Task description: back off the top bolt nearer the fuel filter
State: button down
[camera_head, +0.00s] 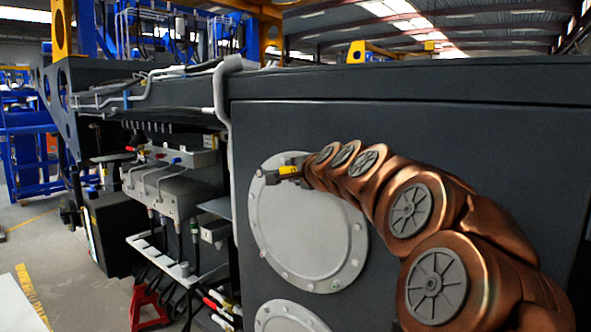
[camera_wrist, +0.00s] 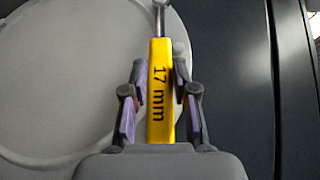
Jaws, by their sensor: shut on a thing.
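My gripper (camera_wrist: 160,105) is shut on a yellow tool (camera_wrist: 160,88) marked "17 mm". The tool's grey shaft (camera_wrist: 161,22) runs up out of the wrist view, so its working end is hidden. In the head view my gripper (camera_head: 289,171) holds the yellow tool (camera_head: 288,170) in front of the upper rim of a large round pale cover (camera_head: 305,225). Several bolts ring that cover, such as one at its upper left (camera_head: 259,173). The tool and gripper hide part of the top rim. I cannot tell whether the tool touches a bolt, and I cannot identify the fuel filter.
The cover sits on a dark flat chassis panel (camera_head: 480,140). A second round cover (camera_head: 285,318) shows below. To the left are a grey valve block with hoses (camera_head: 175,185), a grey pipe (camera_head: 222,105) and a red stand (camera_head: 148,305). Open floor lies at far left.

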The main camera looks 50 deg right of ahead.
jog(key=shift+w+r+n+g+y+p, duration=0.15)
jog(key=shift+r+g+p, duration=0.2)
jog(key=shift+r+p, duration=0.5)
jog(key=shift+w+r+n+g+y+p, duration=0.15)
jog(key=shift+r+g+p, duration=0.25)
jog(key=shift+p, duration=0.85)
jog(key=shift+r, duration=0.1)
jog(key=shift+w+r+n+g+y+p, duration=0.2)
jog(key=shift+r+p, duration=0.25)
jog(key=shift+p, duration=0.55)
jog(key=shift+w+r+n+g+p, duration=0.1)
jog(key=shift+w+r+g+p, duration=0.3)
jog(key=shift+p, duration=0.55)
jog(key=shift+w+r+n+g+y+p, duration=0.15)
jog(key=shift+r+p, duration=0.35)
jog(key=shift+p, duration=0.5)
jog(key=shift+f, duration=0.1)
jog(key=shift+w+d+r+n+g+p, duration=0.1)
jog(key=shift+w+r+n+g+p, duration=0.15)
jog(key=shift+w+r+g+p, duration=0.75)
